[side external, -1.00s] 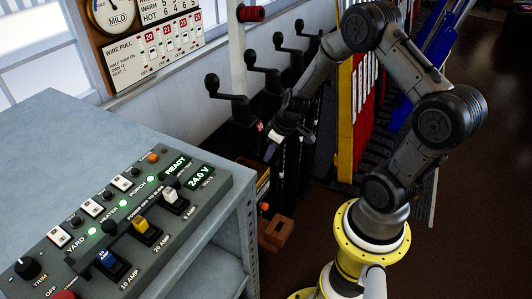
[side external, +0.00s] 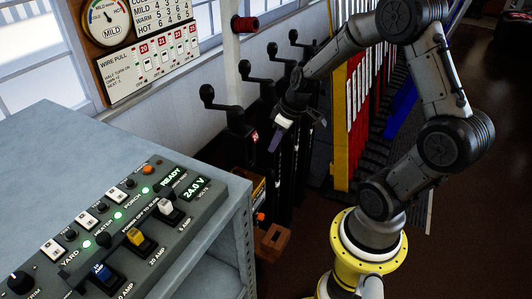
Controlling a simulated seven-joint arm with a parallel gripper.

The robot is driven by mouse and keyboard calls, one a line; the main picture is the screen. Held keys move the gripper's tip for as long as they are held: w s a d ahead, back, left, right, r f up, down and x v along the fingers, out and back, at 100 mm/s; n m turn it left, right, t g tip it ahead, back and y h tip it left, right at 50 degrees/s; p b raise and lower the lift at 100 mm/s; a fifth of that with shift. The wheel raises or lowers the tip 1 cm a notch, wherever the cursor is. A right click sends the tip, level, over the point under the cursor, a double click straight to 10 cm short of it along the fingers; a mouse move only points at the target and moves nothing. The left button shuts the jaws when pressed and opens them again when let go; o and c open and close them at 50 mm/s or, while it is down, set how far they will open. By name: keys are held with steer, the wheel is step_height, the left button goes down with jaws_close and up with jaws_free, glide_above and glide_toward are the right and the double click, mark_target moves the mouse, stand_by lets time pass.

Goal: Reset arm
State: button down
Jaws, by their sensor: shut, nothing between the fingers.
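My gripper (side external: 277,138) hangs from the arm at the middle of the view, in front of the dark wire-pull posts. Its fingers point down and are shut with nothing between them. Several black cranks stand in a row along the wall; the nearest crank (side external: 213,98) is left of my gripper, and another crank (side external: 249,73) stands behind it. My gripper appears apart from the crank handles, though the depth between it and the dark posts is hard to tell. The row of red, white and yellow levers (side external: 355,115) stands right of my gripper, partly behind my arm.
A grey cabinet (side external: 60,135) with a switch panel (side external: 130,225) fills the lower left. A wire pull chart (side external: 147,65) and a dial (side external: 107,18) hang on the wall. A brown wooden block (side external: 271,241) lies low beside the cabinet.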

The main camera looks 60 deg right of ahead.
steer(key=a+r+n+t, duration=0.35)
steer(key=a+r, duration=0.75)
steer(key=r, duration=0.4)
steer(key=s+a+r+m+g, duration=0.1)
steer(key=s+a+m, duration=0.2)
steer(key=s, duration=1.1)
steer(key=shift+s+a+g, duration=0.2)
steer(key=shift+s+g, duration=0.1)
steer(key=shift+g, duration=0.05)
